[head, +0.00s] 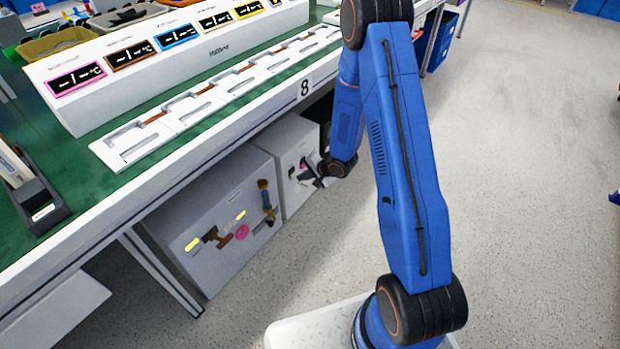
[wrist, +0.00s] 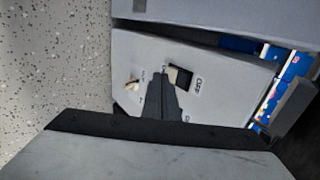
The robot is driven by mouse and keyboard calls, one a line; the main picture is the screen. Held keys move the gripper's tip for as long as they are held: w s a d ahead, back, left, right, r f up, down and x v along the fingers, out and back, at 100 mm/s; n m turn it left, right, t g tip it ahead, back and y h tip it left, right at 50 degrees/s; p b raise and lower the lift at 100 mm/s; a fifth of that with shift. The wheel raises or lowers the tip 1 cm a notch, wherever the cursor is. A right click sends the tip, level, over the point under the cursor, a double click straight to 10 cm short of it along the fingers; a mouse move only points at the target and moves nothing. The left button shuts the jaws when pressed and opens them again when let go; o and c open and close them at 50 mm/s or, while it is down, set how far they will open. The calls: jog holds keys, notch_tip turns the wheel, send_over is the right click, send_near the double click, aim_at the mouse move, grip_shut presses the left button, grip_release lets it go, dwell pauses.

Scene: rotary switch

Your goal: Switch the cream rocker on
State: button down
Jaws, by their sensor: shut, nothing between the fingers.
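The cream rocker (wrist: 173,75) sits in a black frame on a pale grey panel (wrist: 215,68) in the wrist view. Its cream part shows at the left of the frame and a dark part at the right. My gripper (wrist: 160,76) has its dark fingers together and empty. The fingertips overlap the left edge of the rocker in the picture; I cannot tell whether they touch it. In the head view my gripper (head: 316,181) is at the front of the right-hand box under the bench, and the rocker cannot be made out there.
A small cream toggle (wrist: 132,84) is left of the fingers on the same panel. In the head view, a grey box (head: 220,215) with several coloured fittings stands beside it. The green bench (head: 75,185) overhangs both boxes. Speckled floor (head: 530,150) to the right is clear.

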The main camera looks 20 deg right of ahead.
jog(key=shift+w+a+f, duration=0.15)
jog(key=shift+w+a, duration=0.4)
jog(key=shift+w, duration=0.15)
jog(key=shift+w+f, duration=0.1)
jog(key=shift+w, duration=0.05)
jog(key=shift+r, duration=0.2)
jog(key=shift+r, duration=0.65)
